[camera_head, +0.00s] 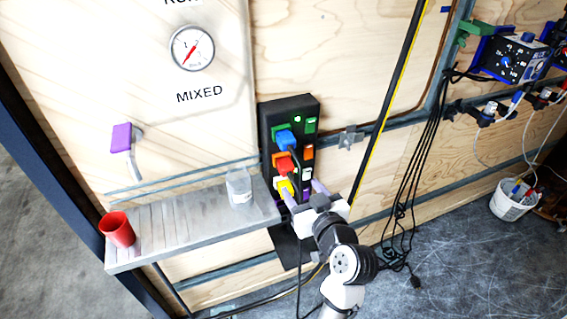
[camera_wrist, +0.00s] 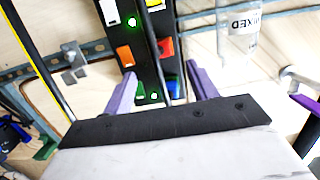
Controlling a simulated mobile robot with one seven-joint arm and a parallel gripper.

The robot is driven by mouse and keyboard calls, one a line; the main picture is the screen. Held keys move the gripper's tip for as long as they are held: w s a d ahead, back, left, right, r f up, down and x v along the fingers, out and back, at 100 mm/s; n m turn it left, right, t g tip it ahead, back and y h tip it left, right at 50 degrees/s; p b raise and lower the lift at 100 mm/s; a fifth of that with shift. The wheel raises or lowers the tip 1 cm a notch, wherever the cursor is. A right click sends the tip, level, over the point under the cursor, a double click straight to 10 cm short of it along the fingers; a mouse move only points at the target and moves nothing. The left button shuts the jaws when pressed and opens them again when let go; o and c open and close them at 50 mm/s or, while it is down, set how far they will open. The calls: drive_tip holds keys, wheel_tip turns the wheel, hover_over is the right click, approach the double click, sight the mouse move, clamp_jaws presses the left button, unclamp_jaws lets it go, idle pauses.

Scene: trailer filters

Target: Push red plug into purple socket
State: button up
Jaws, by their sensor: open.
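The red plug (camera_head: 286,166) sits on the black socket panel (camera_head: 268,119), beside orange parts, below the blue plug (camera_head: 285,140) and above a yellow plug (camera_head: 285,187). In the wrist view the red plug (camera_wrist: 166,47) shows beyond my fingertips, across from an orange switch. My gripper (camera_head: 305,194) is in front of the lower panel, its two light purple fingers spread. In the wrist view the fingers of my gripper (camera_wrist: 163,86) are apart, with a black cable between them. I cannot make out the purple socket clearly; the panel's lower end is partly hidden by my gripper.
A metal shelf (camera_head: 180,232) left of the panel bears a red cup (camera_head: 117,229) and a clear container (camera_head: 239,187). A purple-handled lever (camera_head: 122,138) is on the wall. Black cables (camera_head: 408,190) hang at right. A white bucket (camera_head: 512,203) stands on the floor.

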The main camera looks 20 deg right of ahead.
sight(288, 168)
drive_tip(key=w, duration=0.3)
drive_tip(key=shift+w+a+f, duration=0.1)
drive_tip(key=shift+w+f, duration=0.1)
drive_tip(key=shift+w, duration=0.05)
drive_tip(key=w+p, duration=0.3)
drive_tip(key=w, duration=0.1)
drive_tip(key=shift+w+a+r, duration=0.1)
drive_tip(key=shift+w+r, duration=0.05)
drive_tip(key=shift+w, duration=0.25)
drive_tip(key=shift+w+f, duration=0.2)
drive_tip(key=shift+w, duration=0.1)
drive_tip(key=shift+c, duration=0.5)
drive_tip(key=c, duration=1)
